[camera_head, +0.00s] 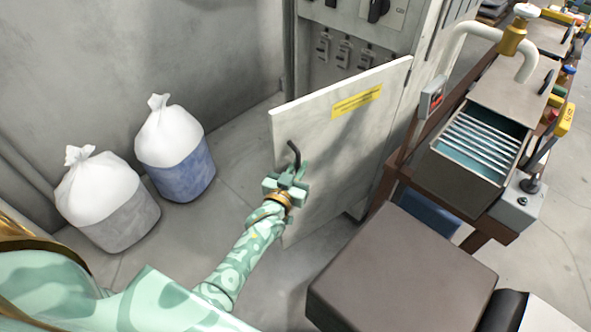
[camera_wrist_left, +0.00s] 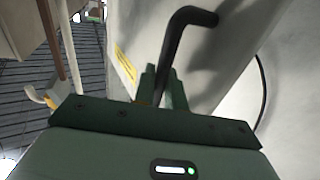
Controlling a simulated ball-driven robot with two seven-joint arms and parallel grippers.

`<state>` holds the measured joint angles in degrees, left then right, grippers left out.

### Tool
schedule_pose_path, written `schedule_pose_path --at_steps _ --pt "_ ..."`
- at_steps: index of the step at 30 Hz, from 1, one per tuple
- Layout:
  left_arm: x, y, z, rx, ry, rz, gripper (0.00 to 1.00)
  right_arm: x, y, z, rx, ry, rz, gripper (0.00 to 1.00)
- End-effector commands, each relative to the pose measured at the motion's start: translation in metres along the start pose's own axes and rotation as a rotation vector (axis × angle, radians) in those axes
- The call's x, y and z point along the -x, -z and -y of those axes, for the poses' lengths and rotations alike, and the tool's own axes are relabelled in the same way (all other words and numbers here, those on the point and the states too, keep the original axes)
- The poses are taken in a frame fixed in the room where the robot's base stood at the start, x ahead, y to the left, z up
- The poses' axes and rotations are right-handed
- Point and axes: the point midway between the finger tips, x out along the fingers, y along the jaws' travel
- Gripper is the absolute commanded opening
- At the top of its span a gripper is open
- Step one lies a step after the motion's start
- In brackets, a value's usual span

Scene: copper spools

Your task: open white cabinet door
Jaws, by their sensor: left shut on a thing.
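The white cabinet door (camera_head: 345,130) stands swung out from the cabinet (camera_head: 345,40), with switches on the panel behind it in view. A yellow label (camera_head: 357,99) is on the door, and it also shows in the left wrist view (camera_wrist_left: 126,68). A black bent handle (camera_head: 294,152) is at the door's free edge. My left gripper (camera_head: 288,178) is shut on the lower part of the handle. In the left wrist view the handle (camera_wrist_left: 178,45) rises from between the fingers (camera_wrist_left: 162,88). My right gripper is not in view.
Two tied bags in bins, one blue (camera_head: 178,150) and one grey (camera_head: 108,198), stand on the floor at the left. A brown block (camera_head: 400,268) and a bench with a tank of rods (camera_head: 475,145) are at the right. Floor between bags and door is clear.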

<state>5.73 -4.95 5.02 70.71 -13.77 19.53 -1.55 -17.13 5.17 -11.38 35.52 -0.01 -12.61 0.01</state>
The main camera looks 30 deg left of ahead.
Motion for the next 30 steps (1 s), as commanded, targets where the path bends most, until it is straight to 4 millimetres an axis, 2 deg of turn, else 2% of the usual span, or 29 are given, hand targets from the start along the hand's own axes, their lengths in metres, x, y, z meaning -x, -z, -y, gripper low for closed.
schedule_pose_path --at_steps 9,10,11,21,26,30 --pt "-0.001 0.002 0.0 0.0 0.001 -0.003 0.0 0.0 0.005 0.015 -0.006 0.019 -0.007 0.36" --pt "-0.001 0.001 0.0 0.0 0.001 -0.003 0.21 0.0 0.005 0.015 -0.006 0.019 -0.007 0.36" --pt "-0.001 0.001 0.0 0.0 0.001 -0.003 0.29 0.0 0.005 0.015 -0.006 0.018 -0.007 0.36" --pt "0.003 0.001 0.0 0.0 0.001 -0.001 0.3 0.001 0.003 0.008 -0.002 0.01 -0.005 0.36" --pt "0.025 0.002 0.0 0.0 0.001 0.0 0.3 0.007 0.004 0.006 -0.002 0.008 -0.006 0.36" --pt "0.062 0.002 0.0 0.001 0.001 0.002 0.3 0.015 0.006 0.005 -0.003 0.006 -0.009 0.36"
